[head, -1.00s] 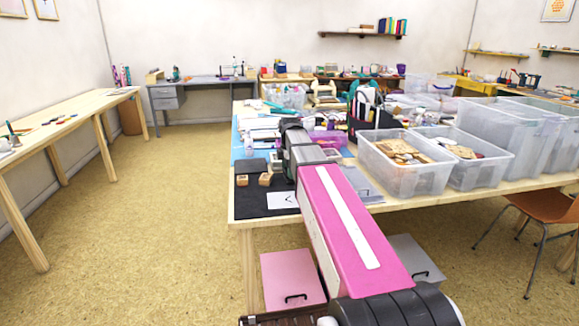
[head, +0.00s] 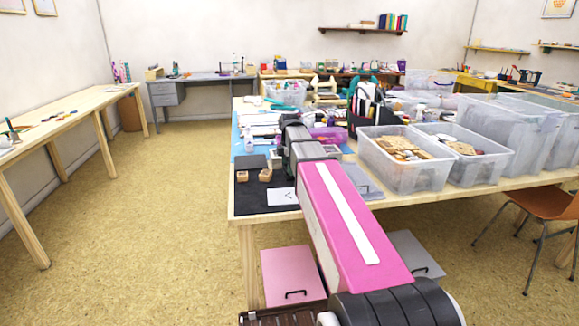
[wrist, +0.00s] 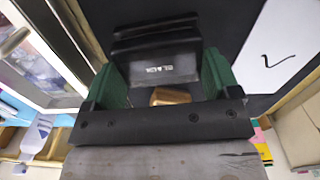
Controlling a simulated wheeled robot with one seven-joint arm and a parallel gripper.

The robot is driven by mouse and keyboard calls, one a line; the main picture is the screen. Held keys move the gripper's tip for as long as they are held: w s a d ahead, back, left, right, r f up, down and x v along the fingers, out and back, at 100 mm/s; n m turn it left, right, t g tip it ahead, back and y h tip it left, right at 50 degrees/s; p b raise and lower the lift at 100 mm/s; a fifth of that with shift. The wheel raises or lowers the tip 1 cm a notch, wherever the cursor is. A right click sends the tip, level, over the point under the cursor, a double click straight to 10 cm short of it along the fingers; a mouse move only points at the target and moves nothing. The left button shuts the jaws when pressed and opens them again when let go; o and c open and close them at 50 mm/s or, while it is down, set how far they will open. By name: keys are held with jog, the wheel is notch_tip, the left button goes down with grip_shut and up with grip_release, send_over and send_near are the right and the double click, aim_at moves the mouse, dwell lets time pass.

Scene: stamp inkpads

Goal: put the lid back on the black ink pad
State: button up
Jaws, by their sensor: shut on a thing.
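My gripper (wrist: 160,64) has green fingers and is shut on a black ink pad piece, which I take for the lid (wrist: 155,38). A small pale label on it seems to read BLACK. The piece sits between the two fingers in the wrist view, over a dark surface. I cannot tell whether it touches anything below. A bronze-brown block shape (wrist: 170,96) shows between the fingers, partly hidden. In the head view my arm covers the gripper and the lid. The open pad base cannot be made out for certain.
A black mat (head: 258,203) lies at the table's near left corner. On it are a dark flat pad (head: 252,161), two small wooden blocks (head: 265,175) and a white card (head: 283,197), also in the wrist view (wrist: 282,45). Clear bins (head: 405,175) stand to the right.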

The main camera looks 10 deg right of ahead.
jog(key=shift+f, duration=0.55)
dwell(1.5)
jog(key=o, duration=0.8)
jog(key=shift+c, duration=0.2)
jog(key=shift+r, duration=3.5)
grip_shut()
